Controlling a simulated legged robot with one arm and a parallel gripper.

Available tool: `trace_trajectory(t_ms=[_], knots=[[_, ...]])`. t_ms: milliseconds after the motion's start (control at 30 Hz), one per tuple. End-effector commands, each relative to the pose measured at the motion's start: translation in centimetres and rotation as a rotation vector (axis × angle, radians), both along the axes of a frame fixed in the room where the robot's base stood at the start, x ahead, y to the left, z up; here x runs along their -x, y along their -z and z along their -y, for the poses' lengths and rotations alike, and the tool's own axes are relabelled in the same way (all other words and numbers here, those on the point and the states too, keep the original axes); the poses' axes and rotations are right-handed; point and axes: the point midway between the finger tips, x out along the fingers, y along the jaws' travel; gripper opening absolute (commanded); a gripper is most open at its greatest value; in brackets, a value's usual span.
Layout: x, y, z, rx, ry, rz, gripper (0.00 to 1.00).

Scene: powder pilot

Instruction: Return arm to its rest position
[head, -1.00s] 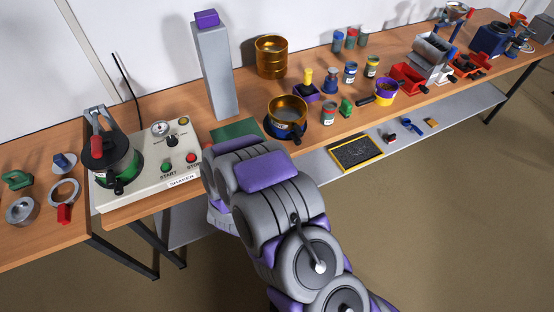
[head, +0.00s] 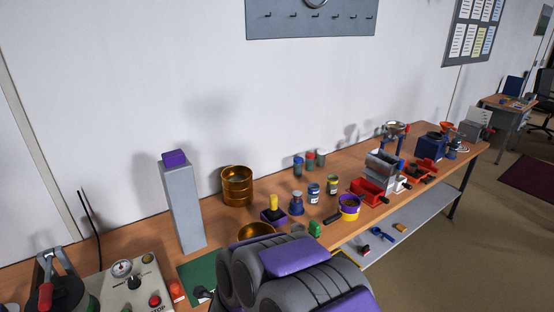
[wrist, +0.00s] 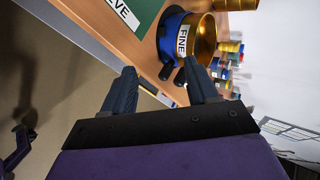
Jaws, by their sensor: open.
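My gripper (wrist: 160,88) shows in the wrist view with its two dark fingers apart and nothing between them. It is in front of the bench edge, near a brass sieve pan (wrist: 203,40) with a blue base marked FINE. In the head view my folded grey and purple arm covers the lower middle, in front of the bench (head: 140,238). The same brass pan (head: 256,231) shows there, partly hidden behind my arm. The gripper's fingers are not clear in the head view.
The shaker (head: 130,285) with its buttons stands at the lower left, beside a grey column (head: 184,207). Stacked brass sieves (head: 237,186), small jars and red machines (head: 372,187) line the bench. A lower shelf (head: 410,222) runs under it. Open floor (head: 450,275) lies at the right.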

Motion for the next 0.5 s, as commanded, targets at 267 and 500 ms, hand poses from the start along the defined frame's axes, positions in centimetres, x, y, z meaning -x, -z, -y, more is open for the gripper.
trace_trajectory(t_ms=[267, 500], knots=[[3.9, -6.2, 1.4, 0.112, -0.383, -0.152, 0.59], [10.1, -10.3, 5.7, 0.281, -0.725, -0.256, 0.59]])
